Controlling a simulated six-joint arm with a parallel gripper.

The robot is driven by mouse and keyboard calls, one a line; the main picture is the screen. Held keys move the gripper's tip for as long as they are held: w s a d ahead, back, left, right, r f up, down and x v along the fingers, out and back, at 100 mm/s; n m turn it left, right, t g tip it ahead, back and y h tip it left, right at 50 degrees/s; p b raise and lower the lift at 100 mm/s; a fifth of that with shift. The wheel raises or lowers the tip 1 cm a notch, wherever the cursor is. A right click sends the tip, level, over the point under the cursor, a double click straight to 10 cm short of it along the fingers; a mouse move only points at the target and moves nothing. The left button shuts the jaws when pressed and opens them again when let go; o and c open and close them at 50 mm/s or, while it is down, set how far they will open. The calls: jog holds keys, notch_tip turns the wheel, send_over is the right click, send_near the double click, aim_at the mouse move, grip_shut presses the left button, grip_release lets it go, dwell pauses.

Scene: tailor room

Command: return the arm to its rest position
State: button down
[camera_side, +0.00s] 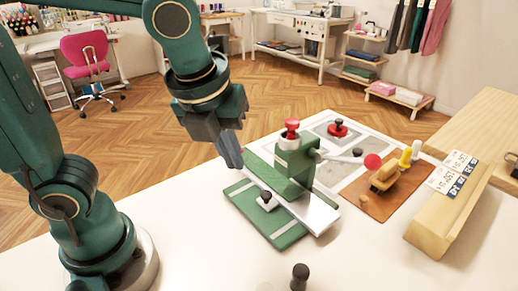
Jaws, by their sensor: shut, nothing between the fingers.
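My gripper (230,150) hangs from my green arm in the middle of the view, pointing down. Its fingers are together with nothing between them. It is above and just left of a green press-like device (296,165) with a red knob on top and a red-ended lever at its right. From this view I cannot tell how much room lies between the fingertips and the device's green base plate (262,218).
A brown board (395,205) with small wooden and yellow-handled tools lies right of the device. A wooden block (435,232) with number cards stands further right. A dark knob-topped piece (300,276) stands at the front. The white table's front left is bare.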

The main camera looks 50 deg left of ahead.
jog(key=s+a+n+t, duration=0.1)
jog(key=s+n, duration=0.1)
jog(key=n, duration=1.2)
jog(key=s+a+f+n+t+h, duration=0.1)
jog(key=s+n, duration=0.2)
jog(key=n, duration=1.1)
jog(key=shift+s+a+n, duration=0.3)
jog(key=shift+a, duration=0.1)
jog(key=shift+f, duration=0.1)
